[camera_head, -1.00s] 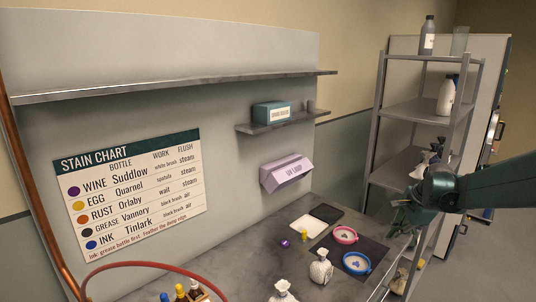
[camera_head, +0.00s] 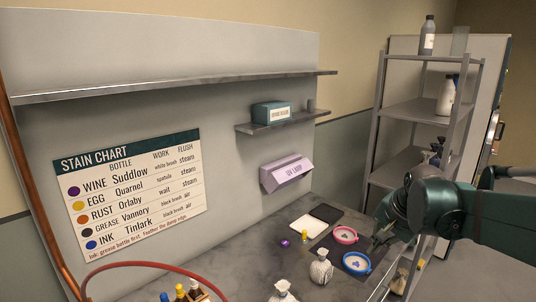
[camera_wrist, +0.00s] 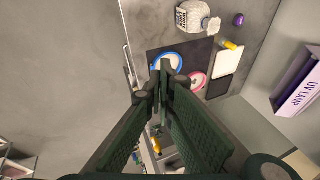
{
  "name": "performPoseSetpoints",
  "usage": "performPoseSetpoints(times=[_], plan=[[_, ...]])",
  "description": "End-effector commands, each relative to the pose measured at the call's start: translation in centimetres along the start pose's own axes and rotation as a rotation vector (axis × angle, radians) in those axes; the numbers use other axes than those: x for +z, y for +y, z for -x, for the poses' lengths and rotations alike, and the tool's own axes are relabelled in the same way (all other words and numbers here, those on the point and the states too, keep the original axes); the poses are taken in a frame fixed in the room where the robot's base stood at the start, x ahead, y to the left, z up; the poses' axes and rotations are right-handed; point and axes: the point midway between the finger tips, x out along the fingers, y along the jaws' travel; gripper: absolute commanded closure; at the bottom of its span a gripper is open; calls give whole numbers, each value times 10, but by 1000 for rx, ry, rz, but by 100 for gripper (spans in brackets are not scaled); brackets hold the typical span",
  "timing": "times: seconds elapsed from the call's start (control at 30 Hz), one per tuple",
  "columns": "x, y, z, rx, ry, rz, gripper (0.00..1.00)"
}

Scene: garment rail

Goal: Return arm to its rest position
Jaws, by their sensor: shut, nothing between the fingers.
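My arm, dark green, reaches in from the right edge of the head view. My gripper (camera_head: 378,244) is above the right end of the grey worktop (camera_head: 230,262), close to the blue-rimmed dish (camera_head: 357,263) and the pink-rimmed dish (camera_head: 345,235). In the wrist view its fingers (camera_wrist: 166,68) come together at the tips with nothing between them. The fingertips overlap the blue-rimmed dish in that view, and the pink-rimmed dish is just right of them. I cannot tell how high the gripper is above the worktop.
A metal shelf rack (camera_head: 408,108) with bottles stands behind my arm. A purple UV lamp box (camera_head: 287,172) hangs on the wall panel. White bottles (camera_head: 321,268) stand at the worktop's front. A red hose (camera_head: 150,265) arches at the left. Open floor (camera_wrist: 60,80) shows beside the worktop.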

Motion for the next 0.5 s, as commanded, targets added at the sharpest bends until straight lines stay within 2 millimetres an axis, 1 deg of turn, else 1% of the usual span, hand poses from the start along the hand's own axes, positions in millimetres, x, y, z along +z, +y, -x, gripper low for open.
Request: performPoseSetpoints(times=[0.03, 0.1, 0.5], plan=[[10, 3, 5, -3, 5, 32, 100], [23, 6, 11, -6, 13, 78, 100], [88, 28, 39, -26, 63, 340, 100]])
